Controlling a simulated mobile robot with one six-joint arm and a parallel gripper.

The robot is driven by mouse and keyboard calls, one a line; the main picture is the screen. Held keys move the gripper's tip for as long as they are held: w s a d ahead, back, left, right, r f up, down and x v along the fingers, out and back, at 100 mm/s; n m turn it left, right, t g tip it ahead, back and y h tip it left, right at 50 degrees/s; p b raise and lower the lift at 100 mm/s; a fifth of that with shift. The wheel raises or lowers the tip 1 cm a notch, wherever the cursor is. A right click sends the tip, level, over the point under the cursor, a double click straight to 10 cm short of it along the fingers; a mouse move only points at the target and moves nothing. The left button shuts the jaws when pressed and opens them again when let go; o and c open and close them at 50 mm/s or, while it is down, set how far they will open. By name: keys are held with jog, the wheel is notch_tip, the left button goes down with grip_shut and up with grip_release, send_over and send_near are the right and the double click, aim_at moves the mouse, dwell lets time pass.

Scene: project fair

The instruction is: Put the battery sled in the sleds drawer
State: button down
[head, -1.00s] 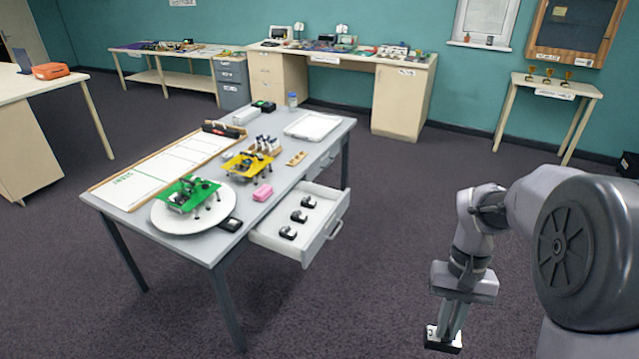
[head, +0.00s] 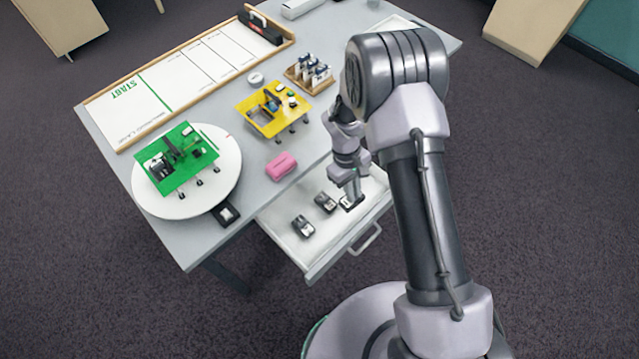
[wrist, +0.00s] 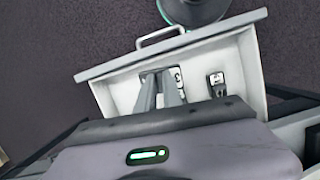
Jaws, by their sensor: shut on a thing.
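My gripper (head: 348,199) is shut on a battery sled (head: 351,203), a small black and white block, low over the open drawer (head: 328,250). I cannot tell whether the held sled touches the drawer floor. Two similar sleds stand in the drawer, one near the front (head: 303,226) and one in the middle (head: 325,203). Any other sled there is hidden by my arm. In the wrist view my fingers (wrist: 164,80) reach down into the drawer (wrist: 120,92), with one sled (wrist: 216,84) to their right.
On the grey table (head: 228,236) are a green robot (head: 178,160) on a white turntable (head: 227,145), a yellow robot (head: 270,108), a pink block (head: 281,166) and a black device (head: 226,213). A wooden rack (head: 309,75) stands behind. The drawer handle (head: 366,241) sticks out over clear floor.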

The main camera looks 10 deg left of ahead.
aim_at(346, 201)
jog(key=shift+n, duration=0.6)
jog(key=f, duration=0.1)
jog(key=a+f, duration=0.1)
jog(key=s+f, duration=0.1)
jog(key=f, duration=0.1)
jog(key=shift+a, duration=0.25)
jog(key=f+b, duration=0.3)
jog(key=f, duration=0.5)
jog(key=shift+s+f, duration=0.1)
jog(key=shift+s, duration=0.1)
jog(key=shift+w+f, duration=0.1)
jog(key=shift+f, duration=0.15)
jog(key=c, duration=1.5)
grip_release()
